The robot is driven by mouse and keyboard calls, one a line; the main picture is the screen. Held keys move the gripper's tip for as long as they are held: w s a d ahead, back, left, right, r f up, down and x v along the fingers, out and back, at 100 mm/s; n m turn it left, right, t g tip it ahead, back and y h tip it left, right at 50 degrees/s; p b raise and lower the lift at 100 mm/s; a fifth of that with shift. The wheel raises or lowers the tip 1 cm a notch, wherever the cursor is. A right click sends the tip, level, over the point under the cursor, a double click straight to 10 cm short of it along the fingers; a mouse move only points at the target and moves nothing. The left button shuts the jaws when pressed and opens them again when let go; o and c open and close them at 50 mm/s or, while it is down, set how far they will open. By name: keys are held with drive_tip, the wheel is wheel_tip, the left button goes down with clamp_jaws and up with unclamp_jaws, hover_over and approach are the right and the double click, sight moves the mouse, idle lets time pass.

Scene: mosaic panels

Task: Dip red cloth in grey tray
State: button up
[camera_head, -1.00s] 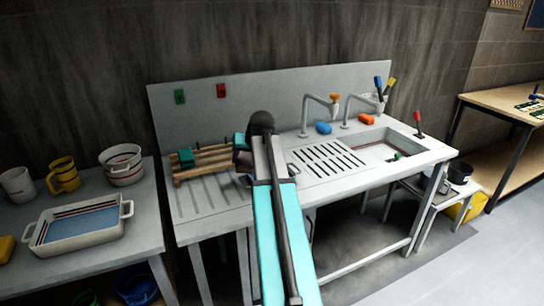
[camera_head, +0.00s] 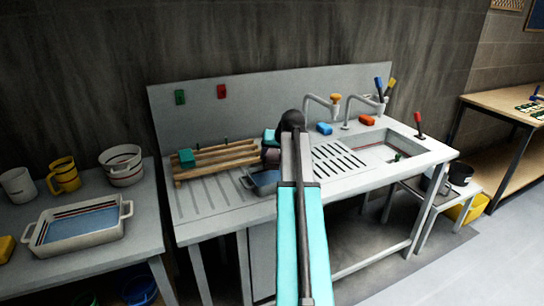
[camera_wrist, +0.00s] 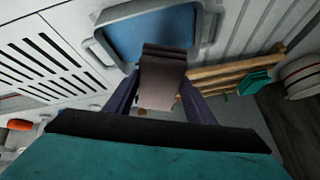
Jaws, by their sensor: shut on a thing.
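My gripper (camera_wrist: 160,103) points down over the drainboard, with its dark fingers shut on a dull brownish-red folded piece, the red cloth (camera_wrist: 163,72). The grey tray (camera_wrist: 106,44) with blue liquid lies beyond and below the cloth in the wrist view. The cloth overlaps the tray in that picture; I cannot tell whether it touches the liquid. In the head view the grey tray (camera_head: 264,193) shows left of my arm, partly hidden by it. The gripper (camera_head: 268,157) is mostly hidden there, and the cloth is not clearly seen.
A wooden slatted rack (camera_head: 215,162) with a teal block (camera_head: 186,158) stands behind and left of the tray. A slotted drain (camera_head: 338,160), sink (camera_head: 382,150) and taps lie right. A cream basin (camera_head: 82,241), mugs and a pot stand on the left table.

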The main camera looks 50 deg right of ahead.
drive_tip(key=shift+f+b, duration=2)
drive_tip(key=shift+f, duration=2.3)
drive_tip(key=shift+a, duration=0.25)
drive_tip(key=shift+w+a, duration=0.3)
drive_tip(key=shift+a, duration=0.15)
drive_tip(key=shift+d, duration=0.1)
drive_tip(key=shift+s+d, duration=0.25)
drive_tip(key=shift+d, duration=0.35)
drive_tip(key=shift+a, duration=0.25)
drive_tip(key=shift+w+a+p, duration=0.25)
drive_tip(key=shift+a+p, duration=0.05)
drive_tip(key=shift+a, duration=0.15)
